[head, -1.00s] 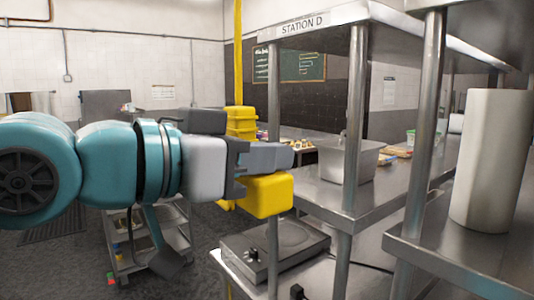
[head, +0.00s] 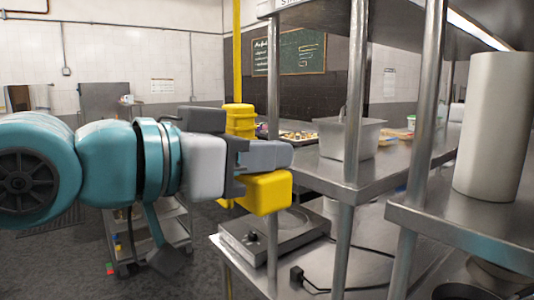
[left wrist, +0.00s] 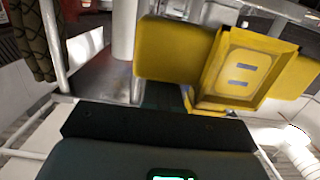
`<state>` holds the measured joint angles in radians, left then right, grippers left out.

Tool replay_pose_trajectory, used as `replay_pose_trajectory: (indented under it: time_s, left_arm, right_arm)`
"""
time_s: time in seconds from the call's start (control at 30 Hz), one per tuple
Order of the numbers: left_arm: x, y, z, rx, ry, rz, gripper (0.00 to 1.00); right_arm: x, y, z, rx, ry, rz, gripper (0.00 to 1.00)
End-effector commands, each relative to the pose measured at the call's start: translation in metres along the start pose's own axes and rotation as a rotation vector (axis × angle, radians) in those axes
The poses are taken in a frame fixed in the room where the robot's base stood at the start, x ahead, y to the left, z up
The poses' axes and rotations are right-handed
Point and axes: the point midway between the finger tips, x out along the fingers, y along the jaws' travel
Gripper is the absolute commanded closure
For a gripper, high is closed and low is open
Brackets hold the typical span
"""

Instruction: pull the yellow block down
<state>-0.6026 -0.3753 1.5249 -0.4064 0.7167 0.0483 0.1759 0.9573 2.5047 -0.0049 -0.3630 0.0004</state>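The yellow block (head: 265,193) shows just below the grey fingers of my left gripper (head: 265,157), whose arm comes in from the left. A stacked yellow part (head: 240,118) and a yellow vertical pole (head: 237,50) show above and behind the fingers. In the left wrist view, the yellow block (left wrist: 175,50) has a framed face with small grey slots and lies just beyond the dark gripper edge (left wrist: 150,125). The block keeps its place at the fingers, so the gripper appears shut on it; the contact itself is hidden. My right gripper is not in view.
A steel shelving station stands close on the right, with upright posts (head: 355,110), a metal bin (head: 350,138) and a white roll (head: 492,125). A flat appliance (head: 270,238) sits on the lower shelf under the block. A small cart (head: 150,235) stands behind my arm.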

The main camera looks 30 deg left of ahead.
Motion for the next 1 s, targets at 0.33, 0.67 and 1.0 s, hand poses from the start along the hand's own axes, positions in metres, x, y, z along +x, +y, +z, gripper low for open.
replay_pose_trajectory:
  time_s: [0.33, 0.67, 1.0]
  left_arm:
    - [0.006, 0.000, 0.043, 0.000, -0.007, 0.001, 1.00]
    - [0.009, 0.000, 0.075, 0.000, -0.006, 0.000, 1.00]
    - [0.013, 0.000, 0.109, 0.000, -0.006, 0.000, 1.00]
  right_arm:
    - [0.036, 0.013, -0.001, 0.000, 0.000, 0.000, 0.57]
    - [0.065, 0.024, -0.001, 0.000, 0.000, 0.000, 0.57]
    - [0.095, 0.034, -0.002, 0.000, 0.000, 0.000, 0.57]
